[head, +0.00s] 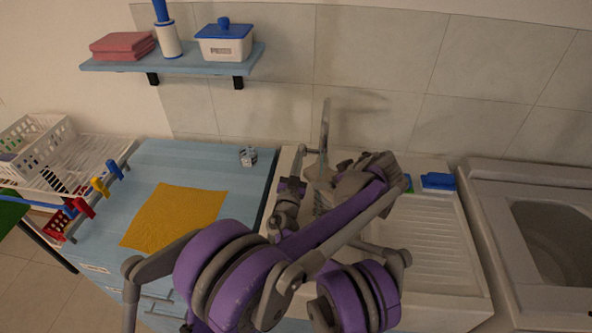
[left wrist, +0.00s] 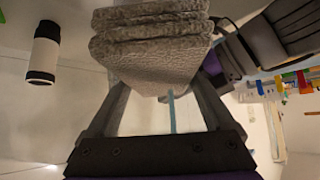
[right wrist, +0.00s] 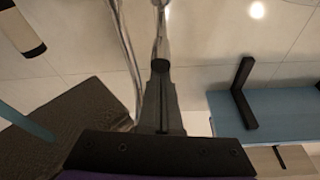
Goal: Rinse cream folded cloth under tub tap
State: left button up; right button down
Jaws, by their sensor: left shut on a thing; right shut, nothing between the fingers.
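The folded cloth (left wrist: 150,55), grey-cream with several thick layers, fills the top of the left wrist view. My left gripper (left wrist: 158,88) is shut on it, one finger on each side. A thin pale-blue strip (left wrist: 172,112), which looks like running water, shows beside the cloth; I cannot tell if it touches. The cloth also appears dark at the left of the right wrist view (right wrist: 72,132). My right gripper (right wrist: 160,68) is shut and empty, its tips by a shiny metal tap part (right wrist: 160,18). In the head view my arms hide much of the tub (head: 288,165).
A ribbed drainboard (head: 425,235) lies right of my arms, with a blue item (head: 438,181) behind it. A yellow cloth (head: 175,215) lies on the blue counter (head: 205,160). A dish rack (head: 75,165) stands left. A wall shelf (head: 180,66) holds folded red cloths (head: 122,46).

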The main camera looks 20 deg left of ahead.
jog(key=shift+w+r, duration=0.1)
jog(key=shift+w, duration=0.2)
pick_arm(q)
jog(key=shift+s, duration=0.2)
pick_arm(e)
jog(key=shift+s+f, duration=0.25)
jog(key=shift+f, duration=0.35)
jog(key=shift+s+f, duration=0.2)
jog(key=shift+f, duration=0.35)
jog(key=shift+s+f, duration=0.1)
pick_arm(q)
jog(key=shift+a, duration=0.1)
pick_arm(e)
jog(key=v, duration=0.7)
jog(key=shift+r, duration=0.3)
jog(key=shift+s, duration=0.1)
